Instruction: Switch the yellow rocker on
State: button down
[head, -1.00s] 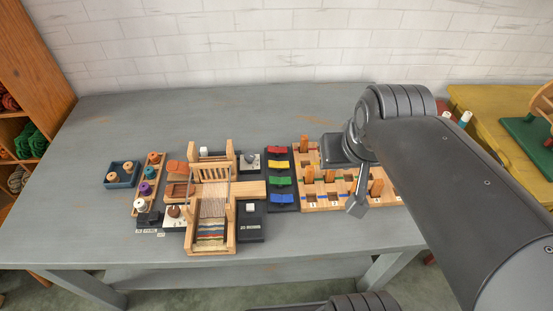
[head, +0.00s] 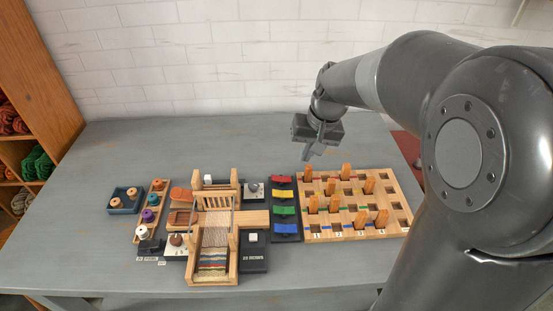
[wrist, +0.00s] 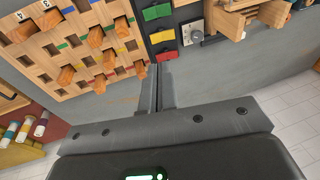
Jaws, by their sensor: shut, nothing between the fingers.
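The yellow rocker (head: 283,195) is on a dark strip with other coloured rockers, between the small wooden loom and the peg board. It lies between the red rocker (head: 281,180) and the green rocker (head: 284,211). Which way it is tilted is too small to tell. The yellow rocker also shows in the wrist view (wrist: 162,36), beyond my fingertips, with the red rocker (wrist: 165,56) nearer to them. My gripper (head: 309,156) is shut and empty, above the table behind the strip. It also shows in the wrist view (wrist: 161,68).
The peg board (head: 343,238) with upright wooden pegs stands right of the strip. The loom (head: 233,262) and a grey knob box (head: 254,190) stand left of it. A blue tray (head: 125,208) is at the left. The table behind the strip is clear.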

aim_at(276, 193)
jog(key=w+a+f+g+y, duration=0.1)
jog(key=w+a+f, duration=0.1)
jog(key=w+f, duration=0.5)
jog(key=shift+f, duration=0.3)
jog(key=shift+w, duration=0.1)
jog(key=x, duration=1.4)
jog(key=shift+s+a, duration=0.1)
jog(key=shift+s, duration=0.15)
